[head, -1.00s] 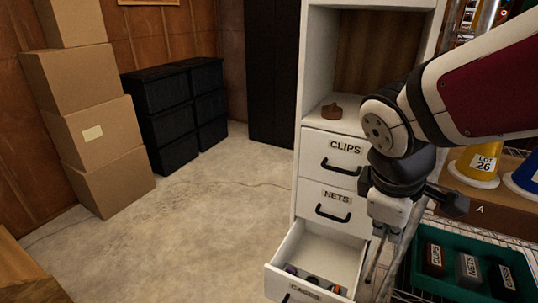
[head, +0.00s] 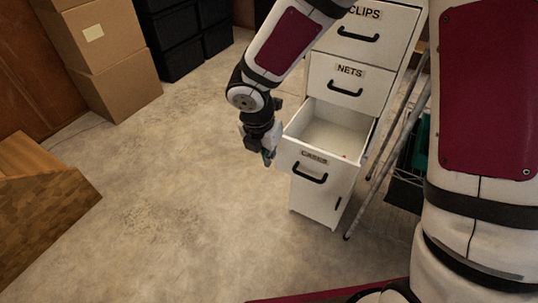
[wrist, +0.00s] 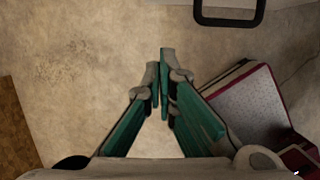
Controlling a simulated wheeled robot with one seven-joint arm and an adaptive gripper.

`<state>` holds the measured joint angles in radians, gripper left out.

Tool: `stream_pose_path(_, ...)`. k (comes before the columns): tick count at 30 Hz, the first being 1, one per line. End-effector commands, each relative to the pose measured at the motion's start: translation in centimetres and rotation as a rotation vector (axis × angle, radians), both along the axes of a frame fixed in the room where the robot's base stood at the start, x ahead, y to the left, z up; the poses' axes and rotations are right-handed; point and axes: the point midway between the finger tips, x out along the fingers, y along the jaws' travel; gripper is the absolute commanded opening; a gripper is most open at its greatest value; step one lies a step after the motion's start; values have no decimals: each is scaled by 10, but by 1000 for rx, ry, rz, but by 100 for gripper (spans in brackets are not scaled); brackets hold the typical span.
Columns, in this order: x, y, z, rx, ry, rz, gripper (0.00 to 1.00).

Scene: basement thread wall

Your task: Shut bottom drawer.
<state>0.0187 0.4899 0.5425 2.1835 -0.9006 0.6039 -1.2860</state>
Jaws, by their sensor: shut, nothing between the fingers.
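The bottom drawer (head: 314,168) of the white cabinet stands pulled out. It has a small label, too small to read surely, and a black handle (head: 310,174). Its white inside shows from above, with a tiny red spot near the front; the rest of the front inside is hidden by the drawer front. My gripper (head: 268,160) is shut and empty, pointing down just left of the drawer's front corner. In the wrist view its fingertips (wrist: 160,75) meet over bare floor, and the black handle (wrist: 230,15) shows at the top edge, apart from them.
The NETS drawer (head: 348,83) and CLIPS drawer (head: 365,40) above are shut. Cardboard boxes (head: 115,85) and black bins (head: 170,40) stand at the back left, a wooden piece (head: 45,195) at left. Floor in front is clear.

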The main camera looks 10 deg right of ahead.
Motion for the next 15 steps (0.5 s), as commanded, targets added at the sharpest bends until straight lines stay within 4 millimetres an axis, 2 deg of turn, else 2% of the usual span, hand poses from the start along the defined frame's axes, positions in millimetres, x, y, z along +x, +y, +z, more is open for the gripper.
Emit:
stream_pose_path(12,16,-12,-81,0,3,-1,0)
stream_pose_path(14,17,-13,-91,-1,4,-3,0)
stream_pose_path(15,25,-19,-86,0,0,-8,0)
